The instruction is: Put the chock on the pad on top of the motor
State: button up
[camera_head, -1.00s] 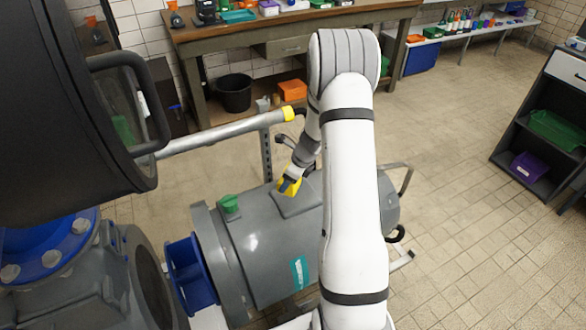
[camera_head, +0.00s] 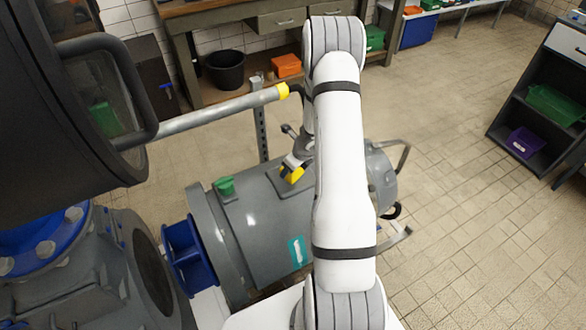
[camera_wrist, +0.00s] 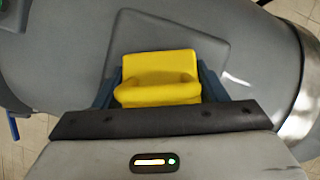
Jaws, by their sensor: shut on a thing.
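The yellow chock (camera_wrist: 158,77) is between the fingers of my gripper (camera_wrist: 160,88) in the wrist view, and my gripper is shut on it. The chock also shows in the head view (camera_head: 292,174), over the top of the grey motor (camera_head: 255,225). The pad (camera_wrist: 218,58) is a grey rounded rectangle on the motor's top; in the wrist view the chock lies over it, within its outline. Whether the chock touches the pad I cannot tell. My arm hides the pad's right part in the head view.
A green block (camera_head: 224,186) sits on the motor's left end. A grey pipe with a yellow tip (camera_head: 215,115) runs behind the motor. A large dark round housing (camera_head: 60,110) stands at left. A workbench (camera_head: 230,20) is at the back.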

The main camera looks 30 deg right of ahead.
jog(key=shift+f, duration=0.15)
jog(key=shift+f, duration=0.15)
jog(key=o, duration=1.2)
jog(key=shift+o, duration=0.2)
